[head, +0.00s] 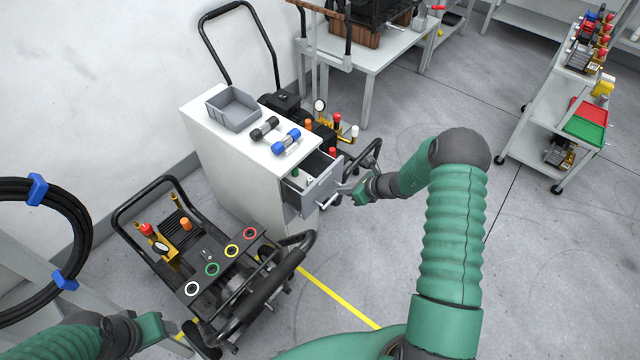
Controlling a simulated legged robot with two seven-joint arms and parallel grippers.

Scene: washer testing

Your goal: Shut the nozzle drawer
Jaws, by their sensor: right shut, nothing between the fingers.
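The nozzle drawer (322,188) is a grey drawer at the top of the white cabinet (222,165), pulled out to the right. A few small parts, one of them green, show inside it. My right gripper (335,198) is shut and empty, with its fingertips at the drawer's front face; I cannot tell whether they touch it. My left arm comes in at the bottom left, and its gripper (168,330) shows only in part near the picture's lower edge; its fingers are not clear.
A grey bin (233,108) and two cylindrical parts, one with blue ends (286,140), stand on the cabinet top. A pressure washer (210,265) stands in front of the cabinet, another behind it. A wheeled cart (560,120) stands far right.

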